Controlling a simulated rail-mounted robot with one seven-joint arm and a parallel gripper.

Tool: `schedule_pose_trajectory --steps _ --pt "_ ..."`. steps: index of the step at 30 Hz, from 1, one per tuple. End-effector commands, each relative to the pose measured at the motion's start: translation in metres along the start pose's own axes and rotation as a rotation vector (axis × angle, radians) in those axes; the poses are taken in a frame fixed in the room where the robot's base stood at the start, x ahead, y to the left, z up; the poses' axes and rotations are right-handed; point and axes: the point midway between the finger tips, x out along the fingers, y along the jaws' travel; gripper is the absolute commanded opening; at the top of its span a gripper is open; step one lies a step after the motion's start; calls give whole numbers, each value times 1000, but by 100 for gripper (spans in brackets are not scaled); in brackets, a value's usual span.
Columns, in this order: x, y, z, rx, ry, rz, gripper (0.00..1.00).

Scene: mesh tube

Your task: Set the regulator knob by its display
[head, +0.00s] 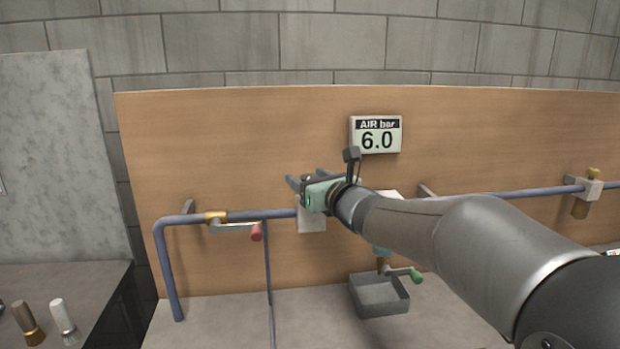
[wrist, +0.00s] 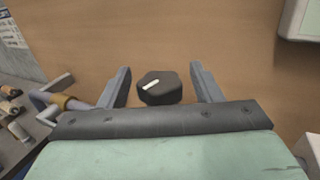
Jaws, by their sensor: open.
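The regulator knob (wrist: 159,88) is black with a white pointer line and shows in the wrist view between my two fingers. Its line slants, with its right end higher. My gripper (head: 307,182) is open, with one finger on each side of the knob and a visible gap on both sides; it also shows in the wrist view (wrist: 160,85). In the head view my gripper and arm hide the knob. The display (head: 376,135) on the board reads "AIR bar 6.0", above and right of my gripper.
A blue pipe (head: 265,214) runs along the wooden board (head: 230,140). A red-handled valve (head: 256,232) sits left of my gripper. A grey tray (head: 379,296) and a green-handled valve (head: 416,275) are below my arm.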

Motion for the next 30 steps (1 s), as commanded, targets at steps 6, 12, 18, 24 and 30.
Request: schedule_pose_trajectory --steps 6,12,18,24,30 --pt "0 0 0 0 0 0 25" --pt "0 0 0 -1 0 1 14" --pt "0 -1 0 -2 0 35 14" --pt "0 -2 -1 -2 0 138 14" --pt "0 -2 -2 -2 2 307 14"
